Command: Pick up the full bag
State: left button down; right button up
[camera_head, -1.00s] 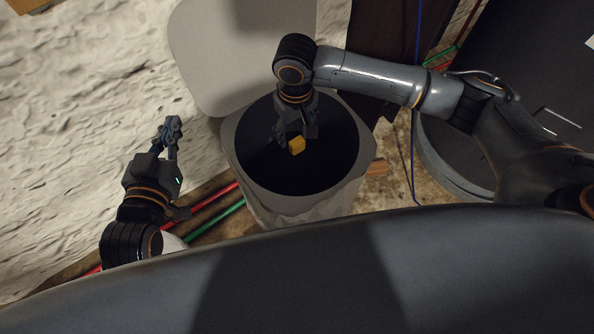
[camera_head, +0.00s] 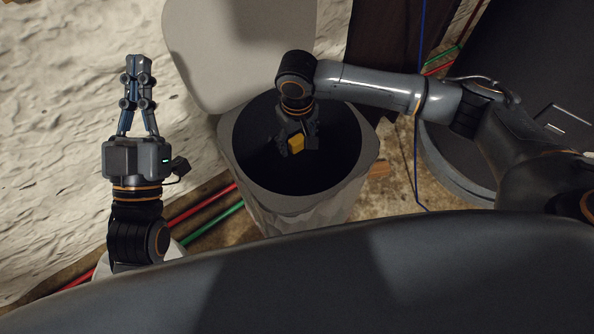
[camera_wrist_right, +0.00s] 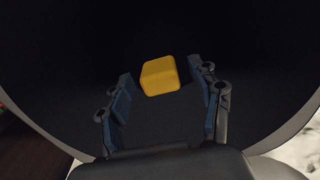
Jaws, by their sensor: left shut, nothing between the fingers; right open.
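A grey bin (camera_head: 345,205) stands open below me with a dark interior. A small yellow piece (camera_head: 296,143) shows at its opening; in the right wrist view the yellow piece (camera_wrist_right: 158,76) lies between and just beyond the open fingers. It seems to sit on a black shape that may be the full bag, but the dark hides its outline. My right gripper (camera_head: 297,147) points down into the bin, and in the right wrist view its fingers (camera_wrist_right: 165,95) are apart. My left gripper (camera_head: 138,62) is shut and empty, left of the bin.
A light lid-like panel (camera_head: 240,60) stands behind the bin. Red (camera_head: 205,205) and green (camera_head: 212,225) pipes run along the floor at left. A blue cable (camera_head: 414,150) hangs right of the bin. A dark round object (camera_head: 450,180) is at right. A rough white wall (camera_head: 60,110) is at left.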

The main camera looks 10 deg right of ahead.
jog(key=shift+f, duration=0.15)
grip_shut()
dwell(0.6)
